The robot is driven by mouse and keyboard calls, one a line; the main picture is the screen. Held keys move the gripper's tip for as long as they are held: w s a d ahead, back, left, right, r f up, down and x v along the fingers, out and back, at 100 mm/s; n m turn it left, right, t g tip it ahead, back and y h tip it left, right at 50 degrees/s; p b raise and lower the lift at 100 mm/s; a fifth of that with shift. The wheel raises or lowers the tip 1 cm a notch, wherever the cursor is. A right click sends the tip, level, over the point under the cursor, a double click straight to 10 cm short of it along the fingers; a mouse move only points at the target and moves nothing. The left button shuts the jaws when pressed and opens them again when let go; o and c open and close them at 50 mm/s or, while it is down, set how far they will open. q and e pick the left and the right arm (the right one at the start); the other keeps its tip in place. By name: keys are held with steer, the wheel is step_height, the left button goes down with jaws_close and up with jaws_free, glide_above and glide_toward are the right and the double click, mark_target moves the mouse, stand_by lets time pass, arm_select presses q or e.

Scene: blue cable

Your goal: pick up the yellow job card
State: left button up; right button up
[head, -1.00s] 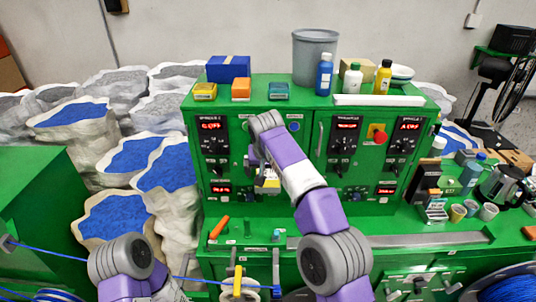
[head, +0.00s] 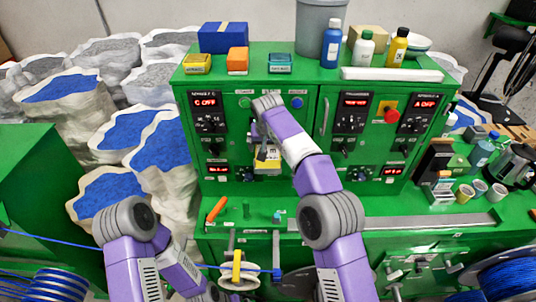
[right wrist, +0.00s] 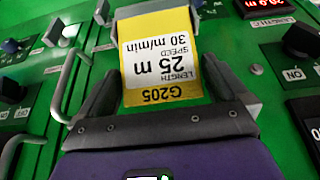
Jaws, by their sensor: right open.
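In the head view the card (head: 267,165) is in front of the green machine panel, just below my right gripper (head: 262,150), whose wrist partly hides that spot. I cannot tell whether either finger touches the card. My left arm is at the lower left of the head view, but its gripper does not show clearly.
The green machine (head: 290,185) carries knobs, displays and a vertical handle (head: 324,116) to the right of my gripper. Bottles and boxes stand on top. An orange tool (head: 216,209) lies on the ledge below. A blue cable (head: 50,237) runs across the lower left.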

steer(key=c, duration=0.7)
steer(key=shift+r, duration=0.1)
